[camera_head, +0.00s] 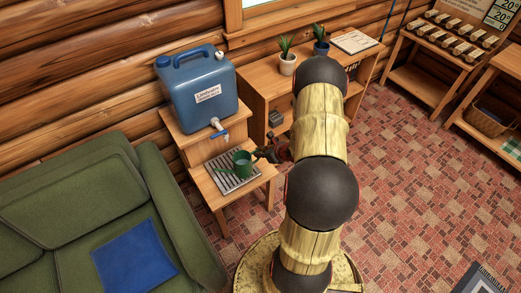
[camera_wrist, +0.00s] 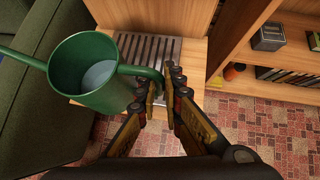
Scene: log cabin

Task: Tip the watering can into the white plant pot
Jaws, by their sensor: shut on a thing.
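The green watering can (camera_head: 243,164) is upright above the metal drip grate (camera_head: 226,182); I cannot tell whether it touches the grate. In the wrist view the can (camera_wrist: 88,66) shows its open top, with a pale blue-grey surface inside that looks like water, and its spout pointing left. My gripper (camera_wrist: 164,88) is shut on the can's handle at its right side; in the head view my gripper (camera_head: 266,154) is small and partly behind my arm. The white plant pot (camera_head: 288,66) with a green plant stands on the wooden shelf unit at the back.
A blue water container (camera_head: 199,92) with a tap stands behind the grate on the wooden stand. A blue pot (camera_head: 321,49) and an open book (camera_head: 354,41) are right of the white pot. A green sofa (camera_head: 70,215) is at left. Patterned floor lies open at right.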

